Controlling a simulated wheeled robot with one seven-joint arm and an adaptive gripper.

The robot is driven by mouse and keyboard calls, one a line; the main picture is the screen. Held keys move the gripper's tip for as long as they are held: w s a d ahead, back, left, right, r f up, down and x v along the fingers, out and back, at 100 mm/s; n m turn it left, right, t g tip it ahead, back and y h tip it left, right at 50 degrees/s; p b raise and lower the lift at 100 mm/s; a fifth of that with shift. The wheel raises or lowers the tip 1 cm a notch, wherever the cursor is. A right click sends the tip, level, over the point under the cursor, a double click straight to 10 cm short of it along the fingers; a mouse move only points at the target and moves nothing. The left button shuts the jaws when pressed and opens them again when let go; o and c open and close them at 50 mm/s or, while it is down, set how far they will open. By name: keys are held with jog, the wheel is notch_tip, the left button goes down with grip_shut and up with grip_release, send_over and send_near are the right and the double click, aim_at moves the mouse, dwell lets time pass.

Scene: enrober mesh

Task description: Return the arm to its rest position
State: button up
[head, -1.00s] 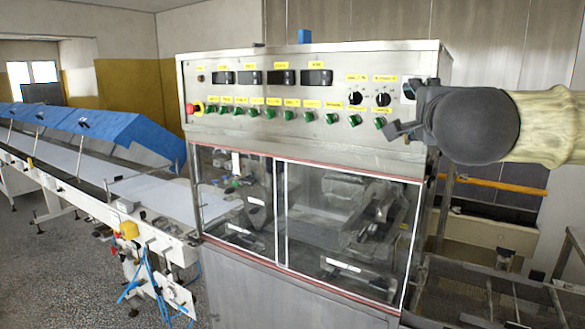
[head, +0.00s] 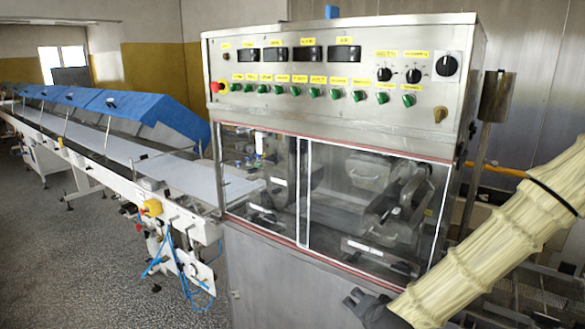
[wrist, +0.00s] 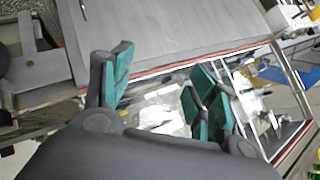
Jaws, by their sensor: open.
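My gripper (wrist: 160,95) shows in the wrist view with its teal-padded fingers spread apart and nothing between them. In the head view my arm, in a cream sleeve, reaches down from the right edge, and a dark part at its end (head: 372,312) shows at the bottom, low in front of the machine; the fingers are not clear there. The steel enrober cabinet (head: 330,105) stands in front of me with its row of green knobs, black dials and displays. Its clear window (head: 365,195) shows machinery inside. In the wrist view the cabinet appears tilted, with its red-edged window behind the fingers.
A long white conveyor (head: 130,150) with blue covers (head: 150,115) runs off to the left. A red stop button (head: 214,87) sits at the panel's left end. A steel cylinder (head: 496,96) stands right of the cabinet. The speckled floor at lower left is open.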

jog(key=s+f+n+g, duration=0.2)
jog(key=s+f, duration=0.5)
jog(key=f, duration=0.3)
jog(key=s+f+n+g, duration=0.25)
jog(key=s+f, duration=0.45)
jog(key=f, duration=0.4)
jog(key=s+d+f+n+g+b, duration=0.1)
jog(key=s+d+f+n+g, duration=0.1)
jog(key=s+f, duration=0.5)
jog(key=s+d+f+n+g+b, duration=0.1)
jog(key=s+f, duration=0.5)
jog(key=s, duration=0.9)
jog(key=d+n+g, duration=0.1)
jog(key=d+g, duration=0.1)
jog(key=g, duration=0.1)
jog(key=shift+f, duration=0.4)
